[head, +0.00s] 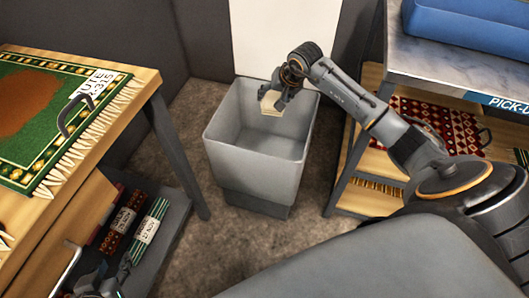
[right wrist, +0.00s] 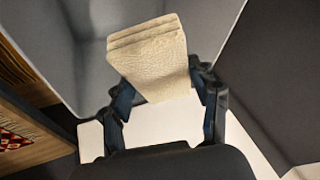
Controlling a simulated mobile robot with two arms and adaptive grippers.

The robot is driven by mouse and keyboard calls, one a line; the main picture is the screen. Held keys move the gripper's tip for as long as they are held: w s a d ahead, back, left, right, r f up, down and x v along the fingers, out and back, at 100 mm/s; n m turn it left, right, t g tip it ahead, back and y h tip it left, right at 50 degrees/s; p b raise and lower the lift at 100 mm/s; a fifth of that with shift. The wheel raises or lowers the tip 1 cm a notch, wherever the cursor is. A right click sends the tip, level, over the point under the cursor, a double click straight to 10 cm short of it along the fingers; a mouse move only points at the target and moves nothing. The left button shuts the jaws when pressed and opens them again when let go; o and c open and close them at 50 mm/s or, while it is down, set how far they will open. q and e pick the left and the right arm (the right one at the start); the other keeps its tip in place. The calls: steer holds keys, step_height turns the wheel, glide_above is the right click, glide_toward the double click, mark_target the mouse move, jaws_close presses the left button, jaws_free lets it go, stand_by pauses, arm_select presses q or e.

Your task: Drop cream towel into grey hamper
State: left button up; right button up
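The cream towel (head: 270,103) is a small folded block. My right gripper (head: 280,98) is shut on it and holds it over the open mouth of the grey hamper (head: 255,160), near the hamper's back right. In the right wrist view the towel (right wrist: 150,60) sits between the two dark fingers of the right gripper (right wrist: 163,92), with the hamper's grey inside (right wrist: 85,75) beyond. My left gripper (head: 105,284) shows at the lower left by a low shelf, partly cut off; its fingers are too unclear to read.
A wooden table (head: 125,125) with a green fringed rug (head: 50,115) stands at the left, rolled rugs (head: 150,230) on the shelf below. A counter (head: 440,65) with a blue bin (head: 470,25) stands at the right. Bare floor surrounds the hamper.

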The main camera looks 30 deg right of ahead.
steer(key=o, duration=0.5)
steer(key=shift+c, duration=0.2)
steer(key=v, duration=1.2)
